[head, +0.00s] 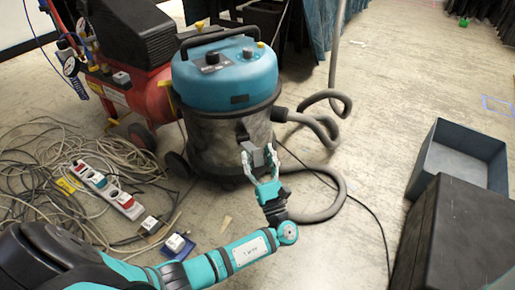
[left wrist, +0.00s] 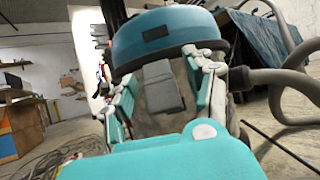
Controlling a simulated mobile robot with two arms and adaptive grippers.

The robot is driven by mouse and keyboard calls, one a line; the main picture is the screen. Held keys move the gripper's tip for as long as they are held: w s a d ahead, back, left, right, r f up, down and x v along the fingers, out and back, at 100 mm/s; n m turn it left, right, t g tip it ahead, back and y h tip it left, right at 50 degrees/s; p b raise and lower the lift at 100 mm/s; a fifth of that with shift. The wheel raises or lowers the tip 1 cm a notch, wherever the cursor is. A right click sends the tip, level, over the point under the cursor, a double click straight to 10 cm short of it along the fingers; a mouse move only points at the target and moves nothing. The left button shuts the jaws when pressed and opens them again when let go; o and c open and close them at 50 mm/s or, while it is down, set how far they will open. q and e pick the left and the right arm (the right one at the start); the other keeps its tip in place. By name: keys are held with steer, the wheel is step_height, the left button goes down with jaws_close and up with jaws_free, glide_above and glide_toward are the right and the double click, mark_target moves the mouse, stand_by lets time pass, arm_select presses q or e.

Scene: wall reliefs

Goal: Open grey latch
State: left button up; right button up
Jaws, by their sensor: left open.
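The grey latch (head: 258,157) is a small flat grey piece at the front of the vacuum cleaner's drum, under the blue lid. In the left wrist view the latch (left wrist: 161,88) is in the middle, a grey plate hanging below the lid's rim. My left gripper (head: 258,163) is open, with one finger on each side of the latch. In the left wrist view its fingers (left wrist: 160,86) frame the latch, with some room visible on both sides; I cannot tell the exact depth between them. My right gripper is not in view.
The vacuum cleaner (head: 225,75) stands on the floor, its grey hose (head: 332,190) curling to the right. A red compressor (head: 125,90), tangled cables (head: 50,180) and a power strip (head: 108,190) lie left. An open grey box (head: 458,160) and a black box (head: 455,235) stand right.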

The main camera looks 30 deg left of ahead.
arm_select(q)
step_height(320, 180, up, 9)
steer(key=shift+a+r, duration=0.1)
steer(key=shift+r, duration=0.05)
stand_by(0.6)
